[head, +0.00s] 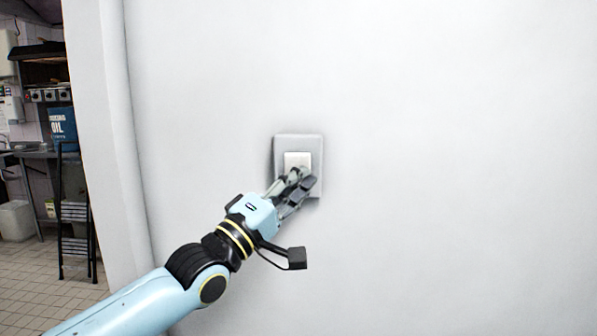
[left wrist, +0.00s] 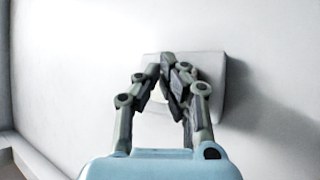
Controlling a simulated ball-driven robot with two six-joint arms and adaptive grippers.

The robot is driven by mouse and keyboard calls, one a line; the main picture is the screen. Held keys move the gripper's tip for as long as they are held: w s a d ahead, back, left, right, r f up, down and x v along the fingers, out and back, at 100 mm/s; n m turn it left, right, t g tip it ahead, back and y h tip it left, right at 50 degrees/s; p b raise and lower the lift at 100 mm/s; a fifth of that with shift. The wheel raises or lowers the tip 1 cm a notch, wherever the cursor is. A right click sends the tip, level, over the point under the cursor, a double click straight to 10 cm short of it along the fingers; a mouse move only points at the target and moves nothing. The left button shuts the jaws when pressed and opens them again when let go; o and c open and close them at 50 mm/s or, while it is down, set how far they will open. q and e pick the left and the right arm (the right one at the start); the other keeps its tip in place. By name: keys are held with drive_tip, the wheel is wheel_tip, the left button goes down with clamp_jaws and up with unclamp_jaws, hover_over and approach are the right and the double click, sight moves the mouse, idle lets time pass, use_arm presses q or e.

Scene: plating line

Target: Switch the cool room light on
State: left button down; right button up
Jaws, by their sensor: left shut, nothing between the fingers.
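A light switch (head: 298,158) with a pale rocker sits in a grey square plate on the white wall, near the middle of the head view. My left gripper (head: 303,178) is shut and empty, its fingertips at the lower part of the rocker. In the left wrist view, the shut fingers (left wrist: 168,75) point at the switch plate (left wrist: 212,85) and cover most of the rocker. Whether the fingertips touch the rocker, and which way it is tipped, I cannot tell. My right gripper is not in view.
The white wall (head: 450,160) around the switch is bare, with free room to the right. A wall edge (head: 118,150) stands to the left. Beyond it are a dark wire rack (head: 75,215), a blue oil container (head: 62,125) and a tiled floor (head: 35,285).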

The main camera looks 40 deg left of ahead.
use_arm(q)
drive_tip(key=s+d+p, duration=0.1)
drive_tip(key=s+d, duration=0.2)
drive_tip(key=s, duration=0.2)
idle(0.5)
idle(0.3)
